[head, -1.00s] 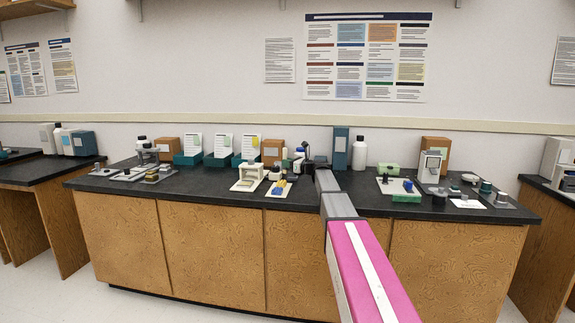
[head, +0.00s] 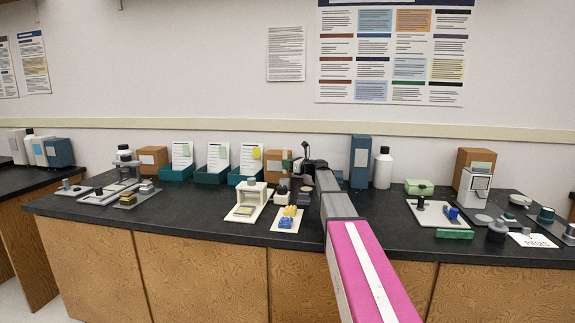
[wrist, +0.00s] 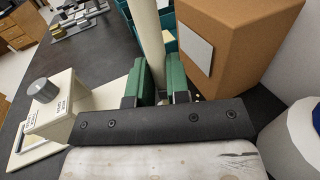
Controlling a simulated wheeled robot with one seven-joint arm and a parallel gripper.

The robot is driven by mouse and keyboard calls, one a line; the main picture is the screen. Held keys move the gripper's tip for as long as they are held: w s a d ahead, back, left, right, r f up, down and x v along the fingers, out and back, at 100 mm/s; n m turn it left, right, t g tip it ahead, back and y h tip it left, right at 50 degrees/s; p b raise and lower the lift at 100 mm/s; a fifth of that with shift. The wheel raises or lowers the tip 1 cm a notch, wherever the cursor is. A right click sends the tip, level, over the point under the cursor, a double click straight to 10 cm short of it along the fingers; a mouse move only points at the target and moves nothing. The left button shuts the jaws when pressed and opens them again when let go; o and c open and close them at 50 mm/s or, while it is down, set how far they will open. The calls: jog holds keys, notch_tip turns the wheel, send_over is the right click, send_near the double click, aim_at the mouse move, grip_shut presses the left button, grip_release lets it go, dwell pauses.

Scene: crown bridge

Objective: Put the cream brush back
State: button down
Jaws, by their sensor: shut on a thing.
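The cream brush (wrist: 147,35) shows in the wrist view as a smooth cream shaft standing between my gripper's green fingers. My gripper (wrist: 152,78) is shut on it. In the head view my gripper (head: 291,163) is small, near the back of the black bench, beside a brown box. The brush's lower end is hidden behind my gripper in the wrist view.
A brown box (wrist: 240,40) stands close right of the brush. A white stand with a grey knob (wrist: 50,100) is at left. Teal trays (head: 212,176) line the wall. A blue box (head: 360,160) and white bottle (head: 382,168) stand at right.

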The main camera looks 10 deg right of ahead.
jog(key=shift+w, duration=0.45)
jog(key=shift+f, duration=3.4)
jog(key=shift+f, duration=0.1)
